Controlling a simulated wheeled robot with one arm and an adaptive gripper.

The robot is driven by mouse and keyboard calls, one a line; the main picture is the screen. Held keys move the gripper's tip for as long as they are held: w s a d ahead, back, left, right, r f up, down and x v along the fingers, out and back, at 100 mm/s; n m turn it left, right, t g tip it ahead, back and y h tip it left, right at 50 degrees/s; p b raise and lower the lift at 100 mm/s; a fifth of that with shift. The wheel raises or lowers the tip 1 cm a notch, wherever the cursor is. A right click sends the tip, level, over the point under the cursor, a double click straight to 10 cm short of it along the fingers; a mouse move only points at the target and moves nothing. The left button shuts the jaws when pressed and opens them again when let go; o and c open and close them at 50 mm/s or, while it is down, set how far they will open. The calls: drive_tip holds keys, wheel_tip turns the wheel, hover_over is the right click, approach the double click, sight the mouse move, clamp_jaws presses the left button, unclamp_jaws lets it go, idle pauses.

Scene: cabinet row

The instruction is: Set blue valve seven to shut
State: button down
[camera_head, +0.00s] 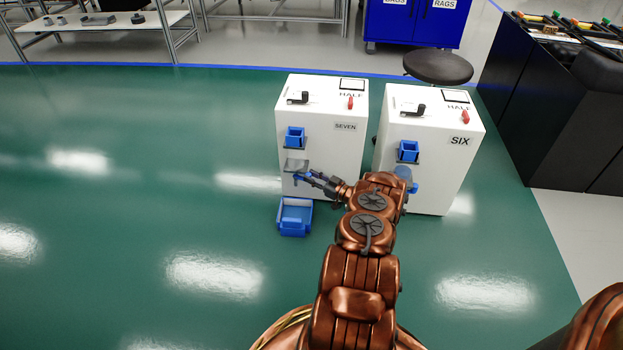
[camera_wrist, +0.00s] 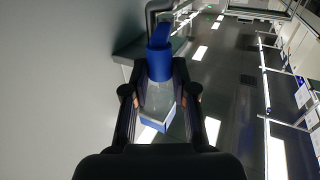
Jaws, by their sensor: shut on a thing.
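The white cabinet marked SEVEN (camera_head: 318,150) stands at the middle of the head view, with the word HALF and a black handle on its top. A blue valve handle (camera_head: 299,177) shows small at its front, below a grey plate. My gripper (camera_head: 308,178) is at this handle, reaching in from the right. In the wrist view the blue valve (camera_wrist: 159,62) is between the fingers of my gripper (camera_wrist: 161,76), which are shut on it. A grey pipe bends behind it. The handle's exact angle is hard to tell.
The cabinet marked SIX (camera_head: 450,165) stands close on the right, with its own blue valve (camera_head: 405,174) partly behind my arm. A blue bin (camera_head: 295,218) is on the floor below my gripper. A black stool (camera_head: 438,67) is behind. The green floor on the left is clear.

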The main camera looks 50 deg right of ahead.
drive_tip(key=shift+d+y, duration=0.2)
drive_tip(key=shift+y, duration=0.1)
idle(0.4)
drive_tip(key=c, duration=0.9)
unclamp_jaws()
drive_tip(key=shift+r, duration=0.1)
drive_tip(key=shift+r, duration=4.9)
